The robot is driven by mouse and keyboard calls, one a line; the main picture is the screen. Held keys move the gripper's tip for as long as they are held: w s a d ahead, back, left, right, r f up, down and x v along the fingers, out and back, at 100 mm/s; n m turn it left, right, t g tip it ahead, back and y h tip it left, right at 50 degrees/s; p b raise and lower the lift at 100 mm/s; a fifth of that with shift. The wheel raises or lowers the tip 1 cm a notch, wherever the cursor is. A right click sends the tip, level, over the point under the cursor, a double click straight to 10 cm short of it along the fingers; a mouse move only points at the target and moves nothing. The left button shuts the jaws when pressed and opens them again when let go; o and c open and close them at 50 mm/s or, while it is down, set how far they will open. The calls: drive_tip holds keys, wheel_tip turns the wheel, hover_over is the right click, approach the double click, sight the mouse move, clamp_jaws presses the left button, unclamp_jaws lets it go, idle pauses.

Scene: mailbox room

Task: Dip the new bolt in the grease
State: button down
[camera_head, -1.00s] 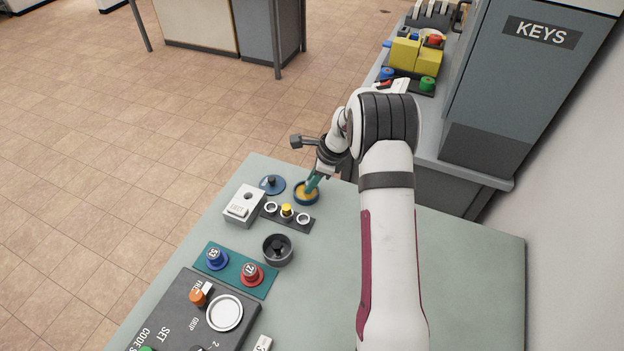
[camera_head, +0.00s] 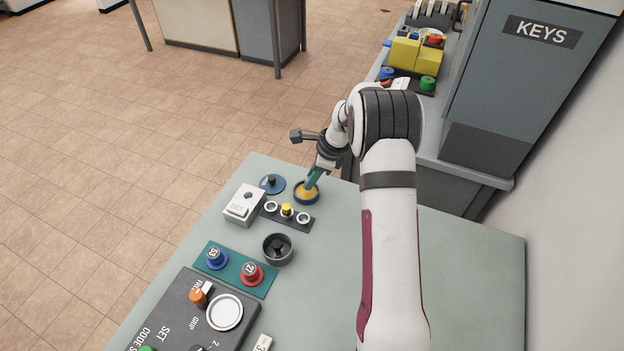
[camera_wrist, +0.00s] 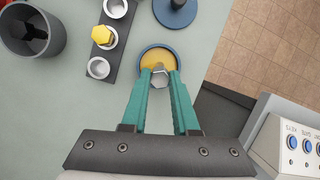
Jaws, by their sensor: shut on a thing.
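My gripper (camera_wrist: 160,77) has teal fingers and is shut on a grey hex-headed bolt (camera_wrist: 159,79). The bolt's head shows between the fingertips in the wrist view; its shank is hidden below. The fingers and bolt are over the near part of a round blue-rimmed tin (camera_wrist: 143,54) of yellow grease (camera_wrist: 158,57). In the head view my gripper (camera_head: 311,184) reaches down over the tin (camera_head: 306,202) at the table's far edge. I cannot tell whether the bolt's end touches the grease.
A dark rack (camera_head: 295,219) beside the tin holds a yellow-headed bolt (camera_head: 287,210) between two pale rings. A blue lid-like disc (camera_head: 267,188), a white box (camera_head: 244,205) and a dark cup (camera_head: 278,250) stand nearby. The table's right side (camera_head: 470,270) is clear.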

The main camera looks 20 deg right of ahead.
drive_tip(key=shift+r, duration=2.85)
